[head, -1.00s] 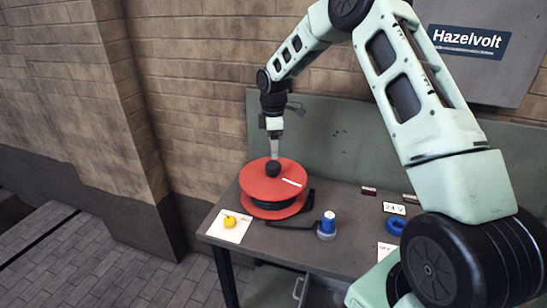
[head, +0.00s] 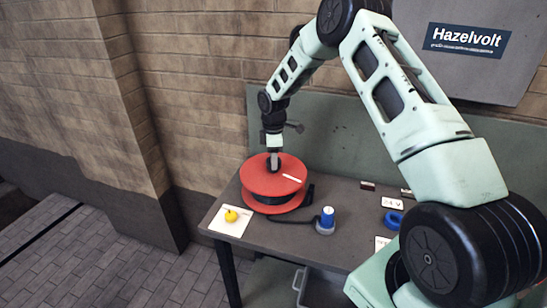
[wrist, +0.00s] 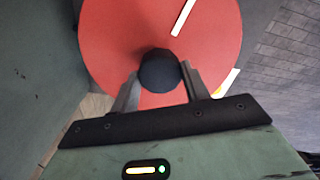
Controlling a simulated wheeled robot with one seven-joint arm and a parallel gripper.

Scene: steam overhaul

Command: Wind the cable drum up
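The cable drum (head: 262,182) is a red-flanged reel lying flat on the bench, with dark cable wound between its flanges. A white stripe (head: 291,178) marks its upper flange; the drum also shows in the wrist view (wrist: 112,35). A round black knob (wrist: 160,71) stands up from the flange. My gripper (wrist: 160,75) is down at the knob, one finger on each side of it. The fingers are very close to the knob, but I cannot tell whether they press on it. In the head view my gripper (head: 274,166) hides most of the knob.
A yellow object (head: 231,215) lies on a white card at the bench's left corner. A blue-and-white plug-like piece (head: 327,220) stands right of the drum, with a dark cable near it. A blue ring (head: 393,218) lies farther right. A green back panel (head: 350,150) rises behind.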

